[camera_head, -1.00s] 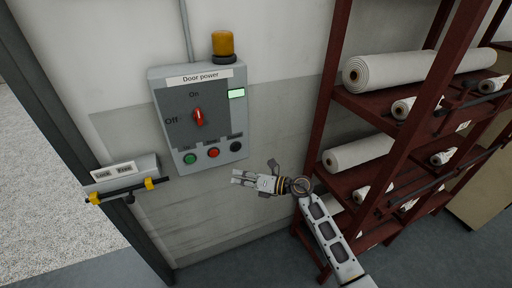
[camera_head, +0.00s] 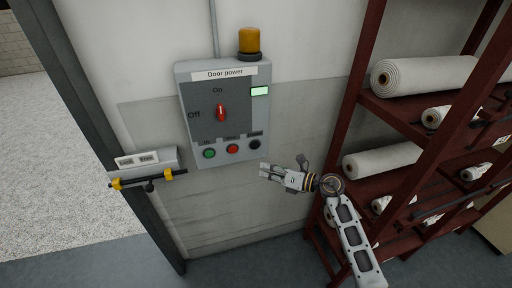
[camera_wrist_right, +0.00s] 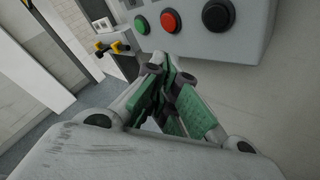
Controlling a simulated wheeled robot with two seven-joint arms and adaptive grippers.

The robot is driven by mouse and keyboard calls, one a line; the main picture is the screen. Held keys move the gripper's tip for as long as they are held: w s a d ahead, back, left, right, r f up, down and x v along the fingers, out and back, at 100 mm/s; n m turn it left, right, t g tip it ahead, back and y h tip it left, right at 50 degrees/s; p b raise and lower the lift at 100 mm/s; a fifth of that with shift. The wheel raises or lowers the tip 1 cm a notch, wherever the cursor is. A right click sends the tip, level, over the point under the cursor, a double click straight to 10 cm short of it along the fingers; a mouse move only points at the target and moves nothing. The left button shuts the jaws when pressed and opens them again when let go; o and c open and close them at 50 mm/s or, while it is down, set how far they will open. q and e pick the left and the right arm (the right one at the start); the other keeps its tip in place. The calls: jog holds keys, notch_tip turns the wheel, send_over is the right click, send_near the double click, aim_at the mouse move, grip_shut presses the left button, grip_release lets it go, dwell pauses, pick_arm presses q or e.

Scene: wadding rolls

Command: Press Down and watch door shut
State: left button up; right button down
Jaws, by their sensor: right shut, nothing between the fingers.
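The grey door power box (camera_head: 188,112) hangs on the wall, its red rotary switch (camera_head: 221,112) upright toward "On". Along its lower edge are a green button (camera_head: 209,153), a red button (camera_head: 232,148) and a black button (camera_head: 255,144); their small labels are unreadable. The doorway at left stands open onto gravel (camera_head: 60,150). My left gripper is out of view.
A latch unit with yellow clamps (camera_head: 147,164) juts from the door post. A dark red rack (camera_head: 355,110) with white rolls (camera_head: 425,76) stands close right of my right arm.

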aim_at(255, 145)
jog(key=w+a+b, duration=0.2)
jog(key=w+b, duration=0.1)
jog(key=w, duration=0.4)
jog(key=shift+w+a, duration=0.3)
jog(key=shift+w, duration=0.1)
